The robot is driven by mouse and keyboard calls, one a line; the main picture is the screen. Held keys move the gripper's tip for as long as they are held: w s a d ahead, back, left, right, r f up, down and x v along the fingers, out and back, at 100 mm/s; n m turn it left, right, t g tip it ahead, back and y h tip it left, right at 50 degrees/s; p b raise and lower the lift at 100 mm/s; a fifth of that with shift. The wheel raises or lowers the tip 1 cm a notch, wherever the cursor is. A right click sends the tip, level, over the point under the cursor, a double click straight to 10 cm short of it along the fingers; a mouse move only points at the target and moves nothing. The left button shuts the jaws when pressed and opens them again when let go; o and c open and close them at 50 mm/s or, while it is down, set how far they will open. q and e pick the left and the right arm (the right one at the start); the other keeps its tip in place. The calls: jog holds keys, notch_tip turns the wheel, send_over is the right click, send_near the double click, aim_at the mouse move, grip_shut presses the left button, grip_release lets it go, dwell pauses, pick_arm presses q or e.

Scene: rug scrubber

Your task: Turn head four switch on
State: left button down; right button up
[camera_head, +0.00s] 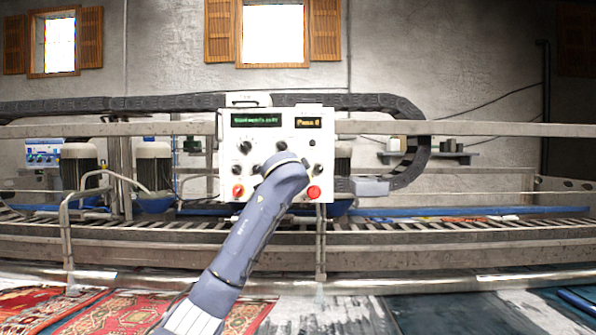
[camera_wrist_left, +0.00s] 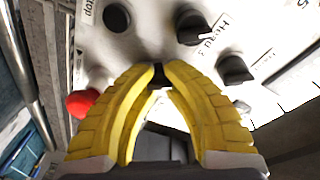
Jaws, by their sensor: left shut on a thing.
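The white control panel (camera_head: 228,152) hangs in the middle of the head view, with two lit displays, several black knobs and red buttons. My left arm reaches up to its lower middle and hides part of it; the fingers are hidden there. In the left wrist view, my left gripper (camera_wrist_left: 159,76) has yellow ribbed fingers shut on a small dark knob, mostly hidden between the tips. Beside it is a black knob (camera_wrist_left: 192,27) with a label that seems to read "Head 3". Another black knob (camera_wrist_left: 235,68) is to the right. The gripped knob's label cannot be read.
A red button (camera_wrist_left: 85,103) is left of the fingers, and a round black knob (camera_wrist_left: 117,17) is above. A rail (camera_head: 470,129) and a black cable chain (camera_head: 407,105) run behind the panel. Patterned rugs (camera_head: 118,312) lie below.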

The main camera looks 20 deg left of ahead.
pick_arm(q)
jog(key=m, duration=0.6)
jog(key=shift+a+m+g+y, duration=0.2)
jog(key=shift+m+g+y, duration=0.1)
jog(key=shift+m+g, duration=0.1)
jog(key=m, duration=0.4)
jog(key=shift+r, duration=0.15)
jog(key=shift+r+m+y, duration=0.1)
jog(key=shift+m+y, duration=0.3)
jog(key=shift+m, duration=0.9)
jog(key=shift+r, duration=0.1)
jog(key=c, duration=1.4)
grip_release()
jog(key=shift+s, duration=0.1)
jog(key=shift+o, duration=1.2)
jog(key=shift+d+g, duration=0.1)
jog(key=shift+g, duration=0.2)
jog(key=shift+f, duration=0.2)
jog(key=shift+d, duration=0.1)
